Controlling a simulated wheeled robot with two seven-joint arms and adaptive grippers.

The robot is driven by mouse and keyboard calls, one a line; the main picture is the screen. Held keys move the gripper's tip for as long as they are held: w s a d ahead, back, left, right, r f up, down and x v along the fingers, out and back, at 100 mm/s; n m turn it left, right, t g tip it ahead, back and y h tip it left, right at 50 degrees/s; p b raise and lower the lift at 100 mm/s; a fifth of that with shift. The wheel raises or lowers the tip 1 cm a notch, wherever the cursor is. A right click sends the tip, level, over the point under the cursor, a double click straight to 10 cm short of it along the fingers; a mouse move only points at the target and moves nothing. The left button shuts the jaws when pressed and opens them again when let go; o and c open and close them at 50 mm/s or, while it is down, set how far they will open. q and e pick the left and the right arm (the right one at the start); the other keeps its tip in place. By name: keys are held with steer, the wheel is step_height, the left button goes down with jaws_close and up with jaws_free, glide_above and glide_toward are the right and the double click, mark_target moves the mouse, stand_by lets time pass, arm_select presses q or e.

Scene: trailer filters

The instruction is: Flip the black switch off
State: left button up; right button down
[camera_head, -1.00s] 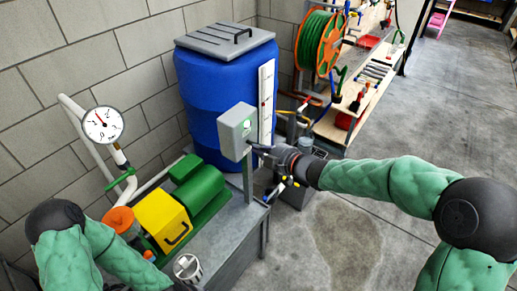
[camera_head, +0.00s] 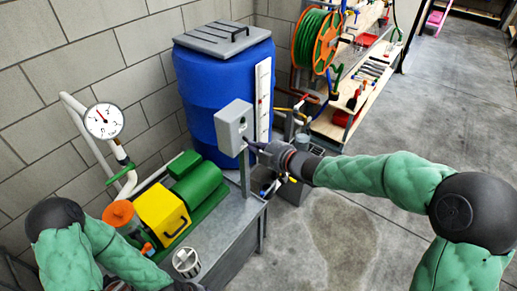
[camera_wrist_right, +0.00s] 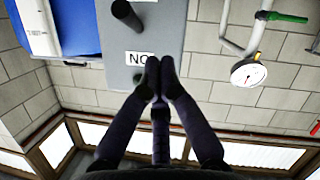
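The grey switch box (camera_head: 233,127) stands on a post beside the blue barrel. A small dark spot shows on its right-hand face in the head view. In the right wrist view, the box face (camera_wrist_right: 150,30) fills the top middle, with a black cylindrical switch (camera_wrist_right: 126,15) sticking out and a partly covered white label below it. My right gripper (camera_wrist_right: 158,75) is shut and empty, its fingertips together in front of the label, just below and right of the switch in that view. In the head view, the right gripper (camera_head: 255,148) is close to the box.
A blue barrel (camera_head: 222,85) stands behind the box. A yellow and green pump (camera_head: 163,212) sits on the grey bench (camera_head: 220,225), with a round gauge (camera_head: 103,121) on a white pipe. A wooden tool shelf (camera_head: 345,115) is at back right. Open floor lies right.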

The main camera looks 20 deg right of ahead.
arm_select(q)
steer(key=shift+s+d+r+p, duration=0.1)
steer(key=shift+s+r+p, duration=0.1)
steer(key=shift+r+p, duration=0.5)
steer(key=shift+s+r+p, duration=0.15)
steer(key=shift+r+p, duration=0.35)
steer(key=shift+r, duration=0.25)
arm_select(e)
steer(key=s+d, duration=0.4)
steer(key=s, duration=0.5)
steer(key=shift+d+f, duration=0.4)
